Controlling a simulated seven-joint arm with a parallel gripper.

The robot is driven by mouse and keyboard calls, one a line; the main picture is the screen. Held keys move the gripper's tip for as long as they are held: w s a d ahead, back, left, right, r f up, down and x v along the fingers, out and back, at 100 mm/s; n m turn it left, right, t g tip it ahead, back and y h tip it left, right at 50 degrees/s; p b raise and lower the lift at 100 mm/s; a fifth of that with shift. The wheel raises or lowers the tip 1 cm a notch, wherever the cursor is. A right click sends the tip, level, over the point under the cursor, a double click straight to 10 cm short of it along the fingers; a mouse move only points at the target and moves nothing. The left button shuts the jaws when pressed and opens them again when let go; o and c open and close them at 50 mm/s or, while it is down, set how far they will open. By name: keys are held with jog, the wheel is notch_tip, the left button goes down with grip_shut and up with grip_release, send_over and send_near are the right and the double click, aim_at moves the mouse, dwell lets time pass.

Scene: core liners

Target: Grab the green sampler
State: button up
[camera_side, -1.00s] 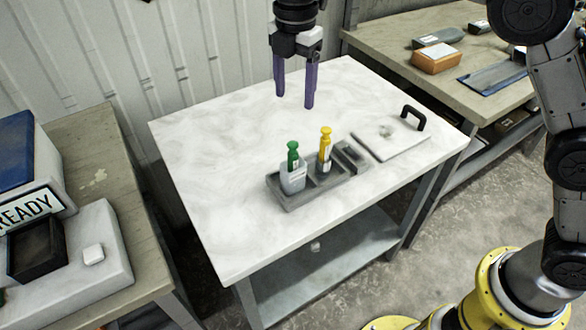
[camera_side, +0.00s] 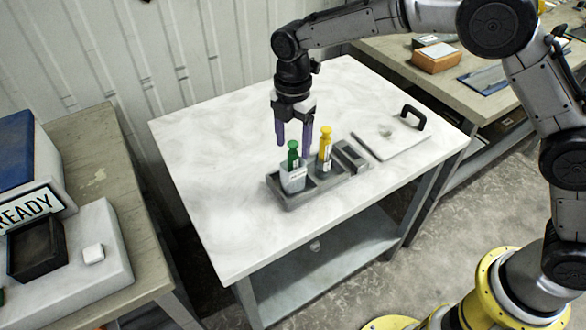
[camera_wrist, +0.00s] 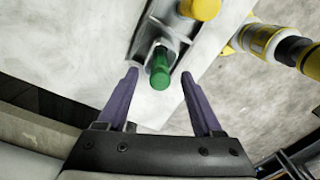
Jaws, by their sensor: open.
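The green sampler (camera_side: 293,153) stands upright in a pale labelled holder (camera_side: 293,178) at the left end of a grey tray (camera_side: 295,200). My gripper (camera_side: 294,150) is open, with two purple fingers pointing down. In the side view the fingers are close behind and above the sampler. In the wrist view my gripper (camera_wrist: 167,95) has the green sampler (camera_wrist: 160,72) showing between and beyond its fingertips. Nothing is held, and I cannot tell any contact.
A yellow sampler (camera_side: 325,148) stands in the same tray, right of the green one. A flat board with a black handle (camera_side: 412,116) lies further right. The white tabletop (camera_side: 210,190) is clear on the left. A box marked READY (camera_side: 28,208) stands on the left bench.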

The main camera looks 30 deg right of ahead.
jog(key=shift+f, duration=0.7)
grip_shut()
dwell(0.9)
